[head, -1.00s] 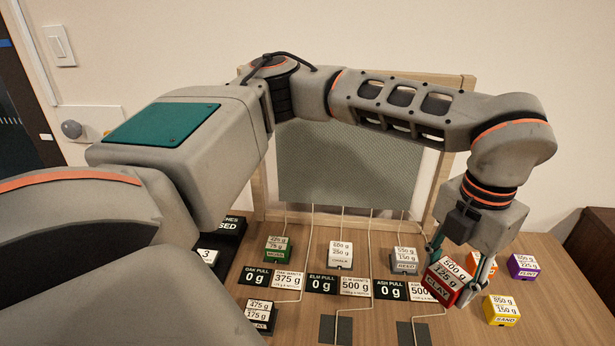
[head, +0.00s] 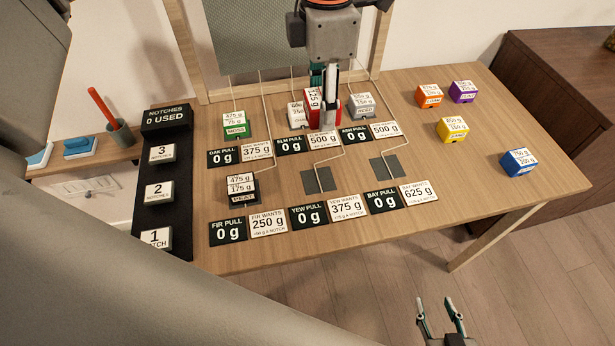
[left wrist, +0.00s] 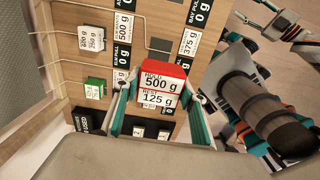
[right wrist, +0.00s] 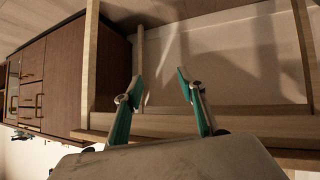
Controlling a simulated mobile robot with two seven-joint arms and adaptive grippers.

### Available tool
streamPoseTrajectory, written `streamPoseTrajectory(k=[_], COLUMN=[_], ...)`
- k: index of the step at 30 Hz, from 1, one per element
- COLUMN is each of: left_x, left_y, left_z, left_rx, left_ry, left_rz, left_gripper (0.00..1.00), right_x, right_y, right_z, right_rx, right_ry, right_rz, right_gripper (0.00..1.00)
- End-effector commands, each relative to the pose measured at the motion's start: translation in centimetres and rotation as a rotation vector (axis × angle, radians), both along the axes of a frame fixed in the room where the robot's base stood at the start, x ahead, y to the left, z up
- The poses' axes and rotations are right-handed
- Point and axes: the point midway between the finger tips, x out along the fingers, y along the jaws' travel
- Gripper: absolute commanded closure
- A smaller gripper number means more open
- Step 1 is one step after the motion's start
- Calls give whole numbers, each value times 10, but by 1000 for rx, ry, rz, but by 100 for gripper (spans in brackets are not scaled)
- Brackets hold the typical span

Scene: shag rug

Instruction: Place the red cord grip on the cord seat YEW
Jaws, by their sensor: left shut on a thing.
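The red cord grip (head: 314,107), its label reading 500 g and 125 g in the left wrist view (left wrist: 162,88), is held by my left gripper (head: 329,112). That gripper is shut on it, over the back middle of the table near the ELM plates. The YEW plates (head: 327,211) read pull 0 g and wants 375 g. A bare dark grey square (head: 318,181) with a cord across it lies just behind them. My right gripper (head: 442,310) is open and empty, low in front of the table; its fingers show apart in the right wrist view (right wrist: 160,90).
Green (head: 234,125), white (head: 296,114) and grey (head: 361,106) grips stand at the back. A black grip (head: 241,188) stands front left. Orange, purple, yellow and blue (head: 519,163) grips sit right. A second grey square (head: 387,167) is bare. The notch rack (head: 176,220) is left.

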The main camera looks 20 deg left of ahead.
Motion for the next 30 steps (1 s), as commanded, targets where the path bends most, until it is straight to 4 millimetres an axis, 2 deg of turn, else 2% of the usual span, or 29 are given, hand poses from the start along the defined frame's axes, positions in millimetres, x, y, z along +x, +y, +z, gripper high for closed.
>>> streamPoseTrajectory(k=[15,19,26,30], left_x=[-2,-1,0,-1], left_y=[0,0,0,0], left_z=[-122,-143,-156,-174], left_rx=[0,1,1,1], left_ry=[9,6,3,6], left_rz=[-1,0,0,0], left_gripper=[83,83,83,83], right_x=[-5,-4,-1,-2], right_y=[-4,-5,-5,-5], right_z=[-16,-18,-16,-19], right_rx=[-18,-22,-23,-24], right_ry=[14,14,8,11], right_rz=[2,4,4,4], right_gripper=[60,60,60,60])
